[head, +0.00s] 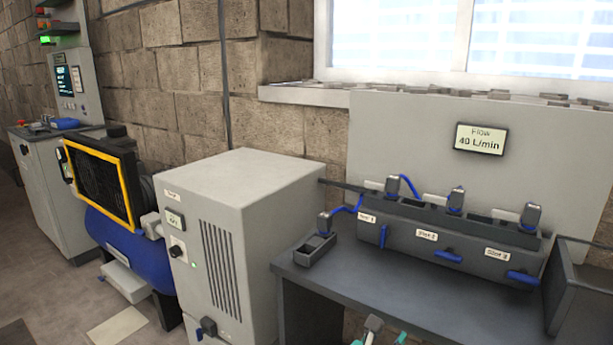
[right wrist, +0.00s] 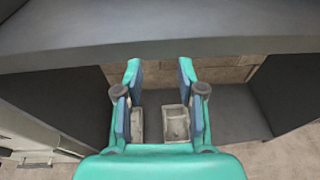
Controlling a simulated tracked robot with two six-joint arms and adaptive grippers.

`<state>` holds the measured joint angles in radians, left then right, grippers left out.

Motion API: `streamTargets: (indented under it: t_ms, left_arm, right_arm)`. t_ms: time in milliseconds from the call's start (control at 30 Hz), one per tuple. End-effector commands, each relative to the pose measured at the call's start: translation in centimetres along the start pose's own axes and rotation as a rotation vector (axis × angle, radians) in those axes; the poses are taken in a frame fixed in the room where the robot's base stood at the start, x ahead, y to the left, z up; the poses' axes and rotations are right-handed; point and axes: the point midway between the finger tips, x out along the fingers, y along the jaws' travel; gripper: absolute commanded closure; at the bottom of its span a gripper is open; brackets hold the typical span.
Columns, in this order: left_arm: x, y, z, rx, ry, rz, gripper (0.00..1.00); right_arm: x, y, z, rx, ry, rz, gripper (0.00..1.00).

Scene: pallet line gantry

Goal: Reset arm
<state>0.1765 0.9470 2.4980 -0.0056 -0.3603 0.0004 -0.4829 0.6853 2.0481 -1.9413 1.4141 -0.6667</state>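My right gripper (head: 386,335) shows only at the bottom edge of the head view, as teal fingertips in front of the dark grey bench (head: 400,297). In the right wrist view its two teal fingers with blue pads (right wrist: 159,80) stand apart with nothing held between them. It faces the space under the bench top (right wrist: 160,38), close to the front edge. Most of the right arm is out of the head view. My left gripper is in neither view.
A manifold (head: 430,237) with three labelled slots and blue levers stands on the bench, beside a small open holder (head: 307,250). A grey cabinet (head: 225,225) and blue compressor tank (head: 120,235) are left. Small grey open boxes (right wrist: 176,124) sit below the bench.

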Motion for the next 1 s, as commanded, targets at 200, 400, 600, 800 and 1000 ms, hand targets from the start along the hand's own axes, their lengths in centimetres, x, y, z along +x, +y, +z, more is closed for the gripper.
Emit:
streamTargets:
  t_ms: [200, 400, 600, 800, 1000]
  left_arm:
    - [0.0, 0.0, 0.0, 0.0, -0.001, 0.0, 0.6]
    - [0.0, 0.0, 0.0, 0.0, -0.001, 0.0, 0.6]
    - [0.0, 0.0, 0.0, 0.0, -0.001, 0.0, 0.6]
    - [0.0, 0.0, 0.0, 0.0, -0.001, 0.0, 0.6]
    - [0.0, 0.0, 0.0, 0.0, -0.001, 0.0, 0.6]
  right_arm:
    - [0.8, -3.0, -6.7, 0.036, 0.226, -0.084, 0.61]
    - [-0.9, -8.0, -16.7, 0.15, 0.578, -0.263, 0.61]
    - [-8.9, -13.3, -28.6, 0.494, 1.048, -0.658, 0.61]
    - [-17.5, -12.9, -34.8, 1.127, 1.309, -1.238, 0.61]
    - [-18.1, -11.5, -36.5, 1.681, 1.19, -1.644, 0.61]
